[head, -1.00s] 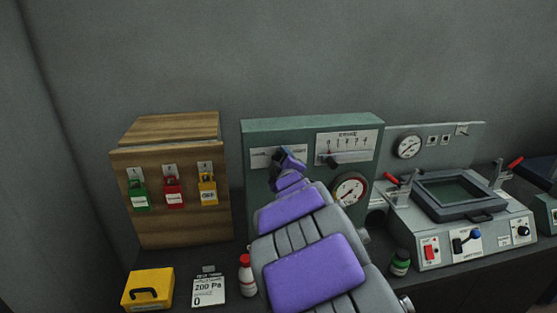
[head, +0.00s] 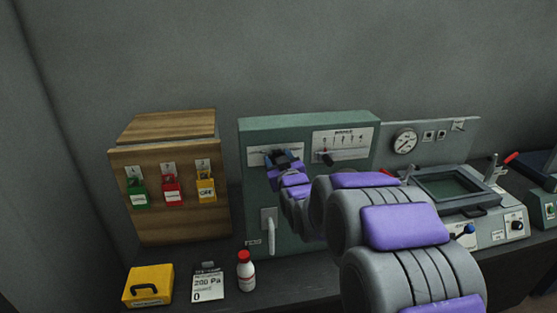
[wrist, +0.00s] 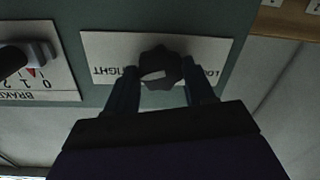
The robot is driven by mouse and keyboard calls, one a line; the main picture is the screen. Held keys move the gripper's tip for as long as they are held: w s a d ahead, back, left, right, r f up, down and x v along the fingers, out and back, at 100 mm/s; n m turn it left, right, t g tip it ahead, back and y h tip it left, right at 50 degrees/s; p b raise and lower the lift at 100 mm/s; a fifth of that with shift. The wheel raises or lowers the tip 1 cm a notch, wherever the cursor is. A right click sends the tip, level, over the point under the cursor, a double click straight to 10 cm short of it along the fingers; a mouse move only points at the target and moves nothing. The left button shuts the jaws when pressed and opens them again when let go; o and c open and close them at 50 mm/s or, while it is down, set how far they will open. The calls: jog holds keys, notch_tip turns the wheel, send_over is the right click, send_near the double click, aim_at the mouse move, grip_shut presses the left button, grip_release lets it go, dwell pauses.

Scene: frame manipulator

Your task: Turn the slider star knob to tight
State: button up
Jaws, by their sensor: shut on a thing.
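The star knob (wrist: 160,66) is dark and sits on a white label plate (wrist: 100,48) on the green panel (head: 310,122). In the wrist view the plate appears upside down, with "TIGHT" left of the knob and a partly covered word to its right. My gripper (wrist: 161,84) has one finger on each side of the knob and is shut on it. In the head view my gripper (head: 280,158) is at the plate and mostly hides the knob. A light mark shows on the knob's face; its exact turn is hard to read.
Right of the knob is a brake scale with a dark lever (head: 325,158) near 0. A grey handle (head: 269,232) is low on the panel. A wooden box with padlocks (head: 165,185) stands left. A white bottle (head: 245,270) and yellow case (head: 148,286) are in front.

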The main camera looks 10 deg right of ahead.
jog(key=shift+f, duration=0.3)
jog(key=o, duration=0.7)
jog(key=shift+c, duration=0.2)
jog(key=o, duration=0.3)
jog(key=shift+w, duration=0.15)
jog(key=shift+o, duration=0.4)
jog(key=shift+r, duration=0.2)
jog(key=s+d+b, duration=0.1)
jog(key=s+b, duration=0.7)
jog(key=s, duration=0.9)
jog(key=shift+s+r, duration=0.25)
